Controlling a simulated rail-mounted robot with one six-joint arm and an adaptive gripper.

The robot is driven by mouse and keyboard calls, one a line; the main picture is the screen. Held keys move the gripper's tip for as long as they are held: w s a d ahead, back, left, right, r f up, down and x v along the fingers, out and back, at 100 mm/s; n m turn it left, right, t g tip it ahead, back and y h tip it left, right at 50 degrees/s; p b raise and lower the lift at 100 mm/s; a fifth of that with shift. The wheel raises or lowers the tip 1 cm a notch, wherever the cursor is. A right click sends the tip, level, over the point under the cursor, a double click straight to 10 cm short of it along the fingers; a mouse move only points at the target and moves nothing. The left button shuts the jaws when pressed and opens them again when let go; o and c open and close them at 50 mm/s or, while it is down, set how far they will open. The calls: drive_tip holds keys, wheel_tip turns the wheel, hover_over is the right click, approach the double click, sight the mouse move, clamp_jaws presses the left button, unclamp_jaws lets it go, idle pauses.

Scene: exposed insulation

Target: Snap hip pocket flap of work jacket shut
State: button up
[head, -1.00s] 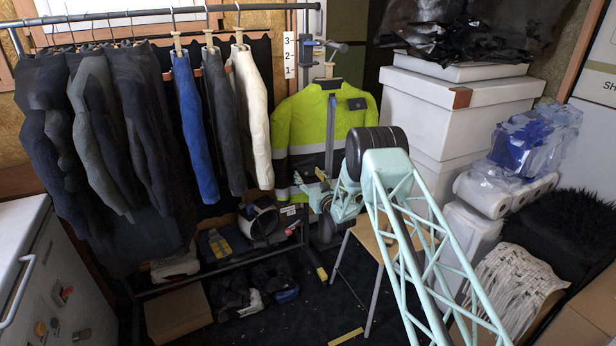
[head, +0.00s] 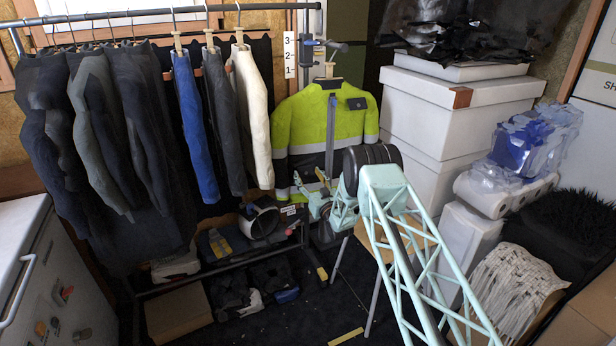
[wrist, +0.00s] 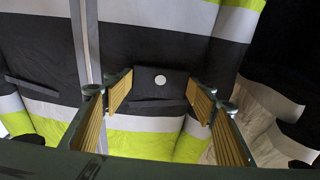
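The work jacket (head: 345,120), lime yellow and dark with pale bands, hangs upright at the back centre in the head view. In the wrist view its dark hip pocket flap (wrist: 173,94) lies in the middle, with a round white snap (wrist: 160,78) on it. In the head view my gripper (head: 312,186) is at the jacket's lower left front, partly hidden by my arm.
A clothes rail (head: 140,14) with dark, blue and white garments stands left of the jacket. A wooden stool (head: 383,240) stands below my arm. White boxes (head: 450,110) and paper rolls (head: 490,190) are at the right. Another pocket (wrist: 45,90) shows in the wrist view.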

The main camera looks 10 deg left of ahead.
drive_tip(key=o, duration=0.4)
drive_tip(key=shift+s, duration=0.15)
drive_tip(key=shift+v, duration=5.9)
